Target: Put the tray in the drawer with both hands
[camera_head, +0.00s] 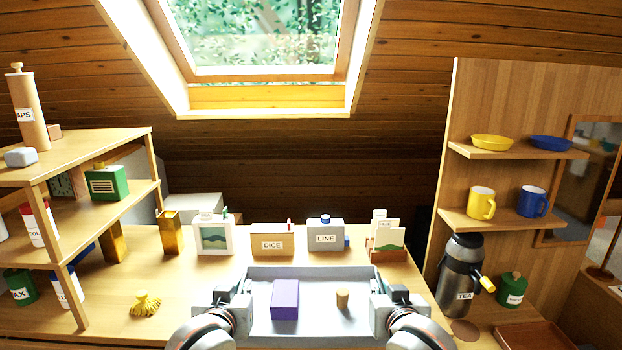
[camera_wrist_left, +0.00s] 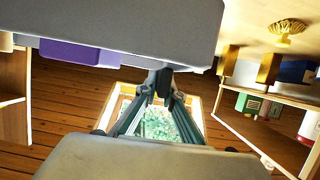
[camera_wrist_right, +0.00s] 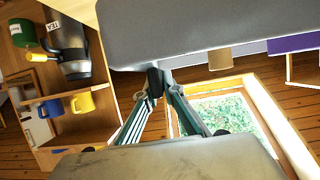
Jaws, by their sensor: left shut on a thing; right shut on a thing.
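The grey tray (camera_head: 318,272) is at the bottom middle of the head view, in front of the bench items. A purple box (camera_head: 285,298) and a small tan cylinder (camera_head: 342,298) are in it. My left gripper (camera_head: 240,293) is shut on the tray's left side; the left wrist view shows its fingers (camera_wrist_left: 163,86) at the edge of the tray (camera_wrist_left: 150,30). My right gripper (camera_head: 386,293) is shut on the right side; its fingers (camera_wrist_right: 158,84) meet the tray (camera_wrist_right: 210,30) in the right wrist view. I cannot make out a drawer in any view.
A DICE box (camera_head: 272,241), a LINE box (camera_head: 325,236) and a picture frame (camera_head: 214,236) stand behind the tray. A yellow brush-like thing (camera_head: 146,303) lies on the left. A TEA flask (camera_head: 460,278) and a green jar (camera_head: 512,290) stand on the right.

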